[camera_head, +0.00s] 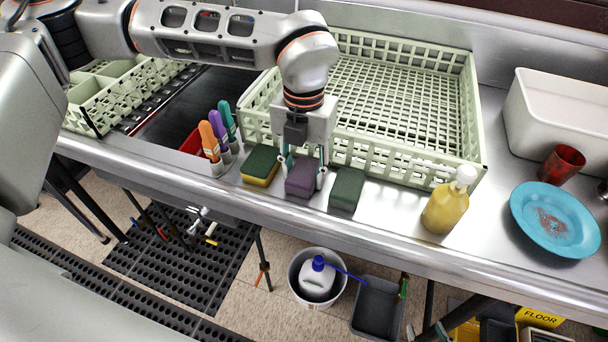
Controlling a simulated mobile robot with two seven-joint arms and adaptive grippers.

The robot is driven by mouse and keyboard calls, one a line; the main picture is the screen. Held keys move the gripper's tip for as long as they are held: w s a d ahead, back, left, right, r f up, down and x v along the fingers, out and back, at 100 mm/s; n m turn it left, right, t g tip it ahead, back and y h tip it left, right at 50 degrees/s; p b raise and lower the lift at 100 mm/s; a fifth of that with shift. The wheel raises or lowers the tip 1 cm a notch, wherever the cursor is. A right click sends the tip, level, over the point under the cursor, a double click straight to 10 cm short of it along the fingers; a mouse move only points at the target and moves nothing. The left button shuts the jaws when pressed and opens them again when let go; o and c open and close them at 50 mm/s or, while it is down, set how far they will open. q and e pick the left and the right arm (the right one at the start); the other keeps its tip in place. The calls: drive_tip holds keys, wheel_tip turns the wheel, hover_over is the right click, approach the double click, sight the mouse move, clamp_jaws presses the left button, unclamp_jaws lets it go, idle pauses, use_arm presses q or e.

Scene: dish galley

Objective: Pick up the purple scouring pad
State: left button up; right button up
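The purple scouring pad (301,182) sits on the metal counter near its front edge, between a green-and-yellow sponge (260,166) on its left and a dark green pad (347,189) on its right. My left gripper (305,174) points down over the purple pad. Its two fingers are apart, one at each side of the pad, which is level with its neighbours and looks to rest on the counter. I cannot tell whether the fingers press on it. The pad's far part is partly hidden by the gripper. My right gripper is not in view.
A pale green dish rack (470,120) stands close behind the pads. A yellow soap bottle (444,206) and a blue plate (555,220) are to the right. The counter's front edge is close.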

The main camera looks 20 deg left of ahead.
sight(304, 172)
idle(0.3)
use_arm(q)
wheel_tip(304, 172, up, 20)
drive_tip(key=p, duration=0.1)
idle(0.4)
drive_tip(key=shift+c, duration=0.9)
idle(0.4)
